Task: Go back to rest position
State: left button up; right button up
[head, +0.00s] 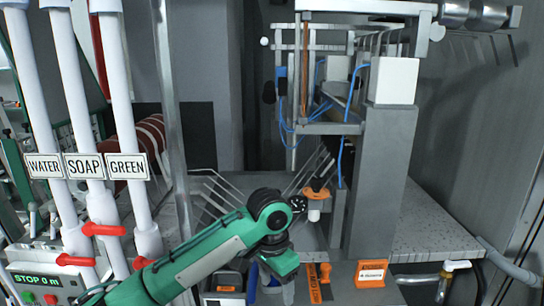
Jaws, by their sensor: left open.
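My left arm comes in from the lower left, green with a black joint. My left gripper (280,280) hangs below that wrist, pointing down near the bottom middle of the head view. It is open, and I see nothing held in it. Its fingertips are small and partly hidden by the wrist. My right gripper is not in view.
White pipes labelled WATER (45,166), SOAP (85,166) and GREEN (126,166), with red valve handles (104,230), stand at the left. A grey machine frame (380,190) rises right of my gripper. An orange-topped fitting (316,193) stands close by. A speckled surface (435,240) at right is clear.

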pick_arm(q)
jog(key=s+a+f+n+t+h, duration=0.1)
jog(key=s+f+h, duration=0.1)
jog(key=s+f, duration=0.5)
jog(key=s+a+f+n+t+h, duration=0.1)
jog(key=s+a+f+n+h, duration=0.1)
jog(key=s+f, duration=0.5)
jog(key=s+a+f+n+t+y, duration=0.1)
jog(key=s+a+f+n+y, duration=0.3)
jog(key=s+a, duration=0.6)
jog(key=s+a+f+n+t+y, duration=0.1)
jog(key=s+a+f, duration=0.5)
jog(key=a, duration=0.5)
notch_tip(320, 180, down, 31)
jog(key=s+g+b, duration=0.1)
jog(key=g, duration=0.1)
jog(key=s+a+f+g, duration=0.1)
jog(key=s+a+f, duration=0.2)
jog(key=s+f, duration=1.5)
notch_tip(320, 180, down, 2)
jog(key=shift+s+f+b, duration=0.25)
jog(key=shift+s+b, duration=0.05)
jog(key=shift+b, duration=0.1)
jog(key=shift+s+a+f, duration=0.1)
jog(key=shift+s+f, duration=0.1)
jog(key=shift+s, duration=0.25)
jog(key=shift+c, duration=0.3)
